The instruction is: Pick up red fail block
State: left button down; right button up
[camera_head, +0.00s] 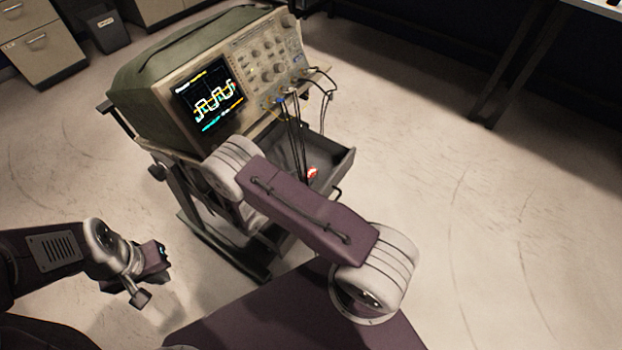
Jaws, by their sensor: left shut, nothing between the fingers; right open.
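A small bright red piece (313,172), which looks like the red fail block, lies in the open grey drawer (338,166) of the cart under the oscilloscope. It is small, and I cannot make out its shape or any label. My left gripper (153,277) is at the lower left, over the floor, shut and empty, well apart from the drawer. My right arm (310,212) reaches across the middle of the view, in front of the cart and part of the drawer. Its gripper is hidden behind the arm.
The oscilloscope (265,62), with a lit screen, stands on the cart (190,205). Several cables (296,135) hang from its front down into the drawer. Cabinets (40,40) and a bin (104,30) stand at the back left. Open floor (480,230) lies to the right.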

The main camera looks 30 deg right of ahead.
aim_at(312, 171)
jog(key=x, duration=0.2)
jog(key=shift+w+d+f, duration=0.15)
jog(key=shift+d+f, duration=0.15)
jog(key=shift+w, duration=0.15)
jog(key=b+x, duration=0.1)
jog(key=x, duration=0.4)
jog(key=shift+d+f+b, duration=0.15)
jog(key=shift+b, duration=0.2)
grip_shut()
